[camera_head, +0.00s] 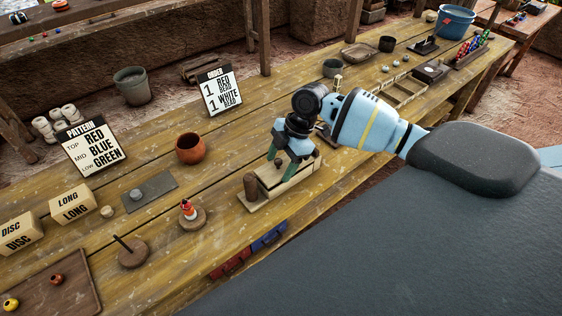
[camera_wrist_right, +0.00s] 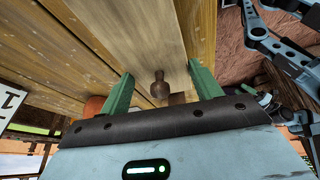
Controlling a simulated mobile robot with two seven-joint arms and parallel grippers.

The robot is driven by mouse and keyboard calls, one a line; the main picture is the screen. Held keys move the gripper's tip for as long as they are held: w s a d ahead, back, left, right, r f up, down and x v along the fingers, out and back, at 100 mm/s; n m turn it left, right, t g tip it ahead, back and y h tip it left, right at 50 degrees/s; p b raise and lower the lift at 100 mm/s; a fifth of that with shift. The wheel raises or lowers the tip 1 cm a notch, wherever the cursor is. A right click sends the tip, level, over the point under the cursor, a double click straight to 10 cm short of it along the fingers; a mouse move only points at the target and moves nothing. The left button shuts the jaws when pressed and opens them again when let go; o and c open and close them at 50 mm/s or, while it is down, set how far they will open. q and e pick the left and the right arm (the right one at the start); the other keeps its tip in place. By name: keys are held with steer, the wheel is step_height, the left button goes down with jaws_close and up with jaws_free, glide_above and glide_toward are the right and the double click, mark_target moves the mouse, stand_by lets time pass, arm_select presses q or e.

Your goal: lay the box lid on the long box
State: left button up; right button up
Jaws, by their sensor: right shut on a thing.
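My right gripper (camera_head: 287,152) points down over a pale wooden long box (camera_head: 286,184) near the table's front edge. A pale board, apparently the box lid (camera_wrist_right: 158,35), spans between its two green fingers in the right wrist view. A brown knob (camera_wrist_right: 160,86) shows between the fingers; I cannot tell what it stands on. The gripper (camera_wrist_right: 162,92) is shut on the lid. In the head view the gripper hides much of the lid, and I cannot tell whether lid and box touch. My left gripper is not in view.
A brown cylinder (camera_head: 250,186) stands at the left end of the long box. An orange-brown pot (camera_head: 190,149) and an order sign (camera_head: 219,91) stand behind. A block marked LONG (camera_head: 73,204) is at left. Red and blue trays (camera_head: 268,238) lie at the front edge.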

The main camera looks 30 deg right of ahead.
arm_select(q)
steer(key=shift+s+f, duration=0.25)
arm_select(e)
steer(key=shift+f, duration=0.65)
stand_by(0.6)
steer(key=o, duration=1.1)
steer(key=shift+c, duration=0.2)
steer(key=shift+r, duration=0.1)
steer(key=shift+r+p, duration=1.3)
steer(key=shift+r, duration=2.2)
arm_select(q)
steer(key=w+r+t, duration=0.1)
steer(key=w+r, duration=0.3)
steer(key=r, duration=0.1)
arm_select(e)
steer(key=shift+f, duration=0.1)
